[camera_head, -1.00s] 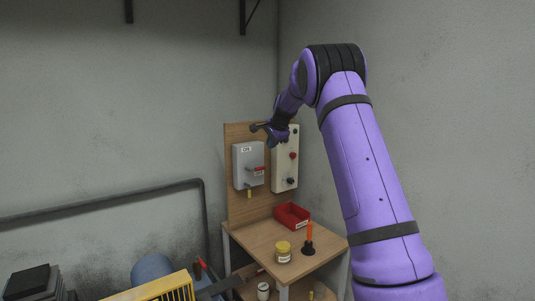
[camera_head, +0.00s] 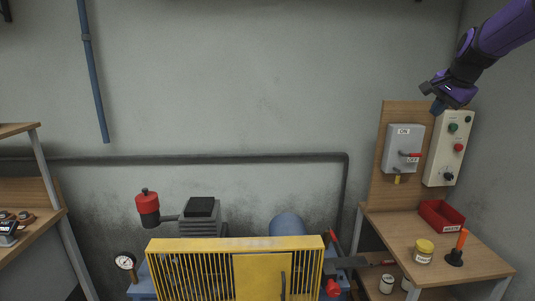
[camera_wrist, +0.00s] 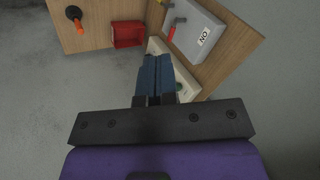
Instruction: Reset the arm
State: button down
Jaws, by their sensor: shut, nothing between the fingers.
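My purple arm reaches in from the upper right in the head view. My gripper (camera_head: 437,106) is above the wooden panel, close to the top of the pale control box, and holds nothing. In the wrist view my gripper's blue fingers (camera_wrist: 154,58) are together, in front of part of the control box (camera_wrist: 157,46). In the head view the control box (camera_head: 447,150) has green and red buttons and a black knob.
Below the panel, a wooden bench (camera_head: 392,228) holds a red tray (camera_head: 440,216), a yellow-lidded jar (camera_head: 424,250) and an orange-handled tool (camera_head: 461,240). A compressor behind a yellow guard (camera_head: 237,244) stands left of it. The wall above the compressor is mostly clear.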

jog(key=s+a+f+n, duration=0.1)
jog(key=s+a+n, duration=0.5)
jog(key=s, duration=0.9)
jog(key=s+a+f+n, duration=0.1)
jog(key=s+a+n, duration=0.2)
jog(key=s+a, duration=0.8)
jog(key=s+f+n+g, duration=0.1)
jog(key=s+f+n, duration=0.2)
jog(key=s, duration=1)
notch_tip(320, 180, down, 2)
jog(key=shift+d+f, duration=0.1)
jog(key=shift+d, duration=0.3)
jog(key=shift+w, duration=0.1)
